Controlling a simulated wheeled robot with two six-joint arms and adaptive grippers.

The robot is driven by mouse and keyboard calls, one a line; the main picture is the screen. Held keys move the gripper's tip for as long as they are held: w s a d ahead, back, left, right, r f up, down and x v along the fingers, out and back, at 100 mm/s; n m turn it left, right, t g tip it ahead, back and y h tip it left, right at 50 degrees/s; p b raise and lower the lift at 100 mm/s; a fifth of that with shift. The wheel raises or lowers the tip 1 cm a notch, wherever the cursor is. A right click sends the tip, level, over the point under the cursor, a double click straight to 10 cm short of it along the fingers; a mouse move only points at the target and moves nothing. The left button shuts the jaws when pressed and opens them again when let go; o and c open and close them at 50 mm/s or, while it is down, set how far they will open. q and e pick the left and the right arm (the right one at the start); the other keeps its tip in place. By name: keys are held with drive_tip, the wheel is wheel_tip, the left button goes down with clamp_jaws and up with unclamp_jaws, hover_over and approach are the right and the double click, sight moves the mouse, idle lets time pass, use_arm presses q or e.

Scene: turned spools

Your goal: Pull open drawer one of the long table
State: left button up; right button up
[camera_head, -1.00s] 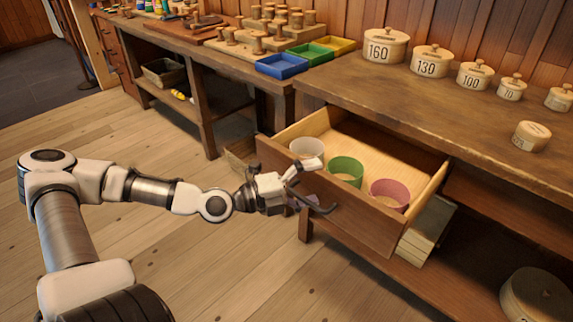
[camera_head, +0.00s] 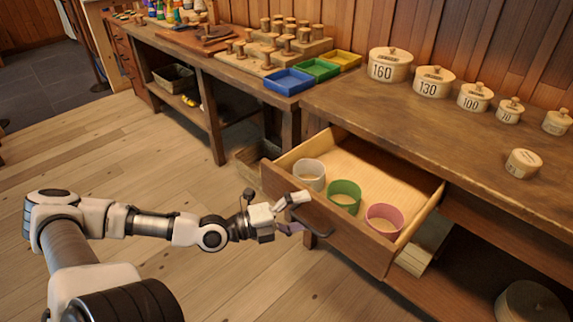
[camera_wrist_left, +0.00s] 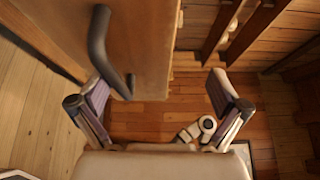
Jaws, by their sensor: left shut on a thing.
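The long table (camera_head: 420,130) has a wooden drawer (camera_head: 335,225) standing well out from its front. A white cup (camera_head: 309,176), a green cup (camera_head: 344,198) and a pink cup (camera_head: 384,220) stand inside the drawer. My left gripper (camera_head: 291,213) is at the drawer's front, at the dark curved handle (camera_head: 320,232). In the left wrist view the handle (camera_wrist_left: 98,45) runs down beside the left finger, and the fingers of my left gripper (camera_wrist_left: 160,92) look spread around its lower end. The exact contact is unclear. My right gripper is not in view.
Round numbered wooden boxes (camera_head: 389,66) stand on the tabletop. To the left, a workbench holds blue (camera_head: 289,81), green and yellow trays and several spools. A box (camera_head: 250,165) sits low beside the drawer. The floor (camera_head: 130,160) left of the drawer is clear.

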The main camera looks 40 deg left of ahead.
use_arm(q)
drive_tip(key=shift+s+a+r+p, duration=0.1)
drive_tip(key=shift+s+r+p, duration=0.7)
drive_tip(key=shift+p, duration=0.2)
drive_tip(key=shift+c, duration=0.2)
drive_tip(key=s, duration=0.2)
drive_tip(key=s+a+p, duration=0.1)
drive_tip(key=s, duration=0.1)
drive_tip(key=c, duration=0.6)
drive_tip(key=shift+w+a+f, duration=0.1)
drive_tip(key=shift+f, duration=0.35)
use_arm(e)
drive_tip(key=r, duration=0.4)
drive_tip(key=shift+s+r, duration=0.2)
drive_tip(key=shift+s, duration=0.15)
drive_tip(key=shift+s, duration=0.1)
use_arm(q)
drive_tip(key=shift+w+f, duration=0.1)
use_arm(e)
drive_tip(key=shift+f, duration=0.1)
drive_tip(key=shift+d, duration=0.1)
